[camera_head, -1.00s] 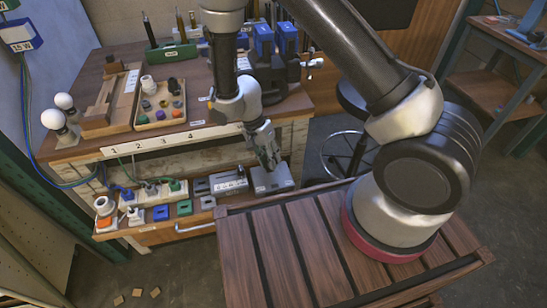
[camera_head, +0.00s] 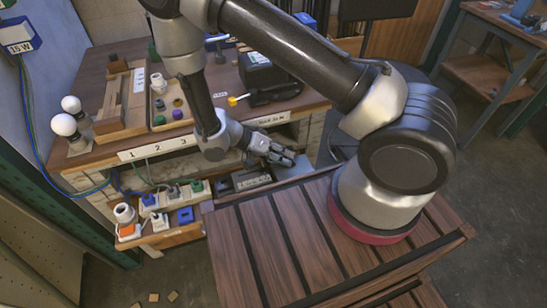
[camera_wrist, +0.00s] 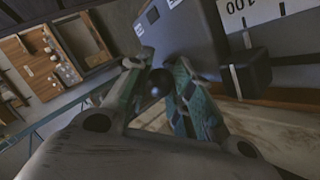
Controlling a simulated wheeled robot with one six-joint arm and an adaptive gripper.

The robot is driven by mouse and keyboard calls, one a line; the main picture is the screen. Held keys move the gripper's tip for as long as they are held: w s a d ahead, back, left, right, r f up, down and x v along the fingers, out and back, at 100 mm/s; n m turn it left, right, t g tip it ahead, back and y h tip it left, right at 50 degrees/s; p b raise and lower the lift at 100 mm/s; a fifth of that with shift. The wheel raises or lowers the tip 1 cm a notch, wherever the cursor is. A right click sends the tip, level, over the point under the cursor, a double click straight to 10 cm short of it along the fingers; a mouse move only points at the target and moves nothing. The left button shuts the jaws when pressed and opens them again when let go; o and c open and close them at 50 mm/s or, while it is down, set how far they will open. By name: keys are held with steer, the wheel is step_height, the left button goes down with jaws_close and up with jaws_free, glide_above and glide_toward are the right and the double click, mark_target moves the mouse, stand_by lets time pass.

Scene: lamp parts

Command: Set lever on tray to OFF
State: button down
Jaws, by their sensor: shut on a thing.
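The tray (camera_head: 160,240) is pulled out below the workbench's front edge. A grey box (camera_head: 292,170) stands at its right end, partly covered by my gripper (camera_head: 290,158). In the wrist view the grey box (camera_wrist: 190,35) carries small white labels, too blurred to read. A dark round knob (camera_wrist: 157,80), seemingly the lever's end, sits between the two green-grey fingers of my gripper (camera_wrist: 158,92). The fingers are closed on it. My gripper reaches in from the left, tilted well over. The lever's shaft and its ON/OFF marks are hidden or too small to make out.
Sockets and plugs, including a blue block (camera_head: 185,215), fill the tray's left part. A labelled grey unit (camera_head: 250,180) stands beside the box. The workbench edge (camera_head: 150,150) overhangs close to my arm. Slatted wooden decking (camera_head: 260,240) lies in front.

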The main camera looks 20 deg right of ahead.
steer(key=shift+a+f, duration=0.1)
stand_by(0.3)
steer(key=c, duration=1.2)
jaws_free()
